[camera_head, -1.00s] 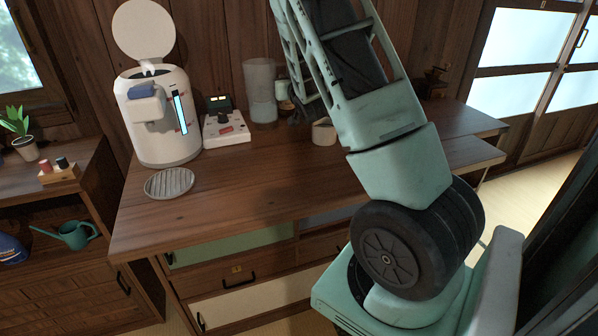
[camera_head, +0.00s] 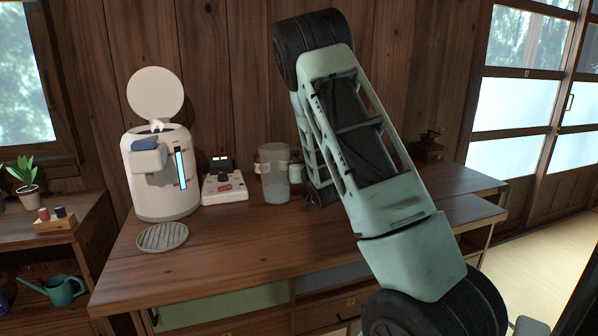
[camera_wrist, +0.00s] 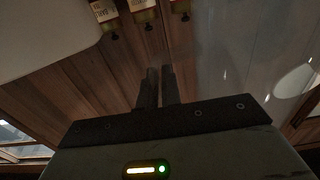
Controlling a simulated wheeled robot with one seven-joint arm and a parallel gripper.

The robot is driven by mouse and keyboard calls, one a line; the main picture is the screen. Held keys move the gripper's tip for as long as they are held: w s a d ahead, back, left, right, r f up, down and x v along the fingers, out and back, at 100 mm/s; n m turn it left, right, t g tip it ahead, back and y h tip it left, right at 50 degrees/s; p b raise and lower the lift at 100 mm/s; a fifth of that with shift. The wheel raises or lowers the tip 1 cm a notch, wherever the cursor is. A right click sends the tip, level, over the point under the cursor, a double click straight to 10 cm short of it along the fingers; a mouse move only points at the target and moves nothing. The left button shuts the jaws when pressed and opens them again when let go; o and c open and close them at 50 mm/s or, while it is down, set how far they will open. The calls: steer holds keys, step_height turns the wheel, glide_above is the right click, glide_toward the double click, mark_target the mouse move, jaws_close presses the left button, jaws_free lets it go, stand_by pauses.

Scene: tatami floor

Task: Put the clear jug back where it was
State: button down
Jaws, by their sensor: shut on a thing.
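The clear jug (camera_head: 273,172) is upright at the back middle of the wooden counter (camera_head: 250,245), just right of the white scale-like box. My gripper (camera_head: 307,197) is beside the jug's right side, low behind my arm, and mostly hidden. In the wrist view, my gripper's dark fingers (camera_wrist: 157,85) are close together, shut on the jug. A see-through grey surface that looks like the jug (camera_wrist: 225,60) fills the right of that view. The exact hold is not clear, nor whether the jug's base touches the counter.
A white dispenser (camera_head: 160,180) with raised lid stands left, with a round grey grate (camera_head: 162,237) before it. The white box (camera_head: 224,186) is close to the jug. A small jar (camera_head: 296,170) is behind it. The front left counter is clear.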

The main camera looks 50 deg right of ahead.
steer(key=shift+f, duration=1)
steer(key=shift+f, duration=0.2)
steer(key=c, duration=1.6)
jaws_free()
steer(key=shift+r, duration=0.1)
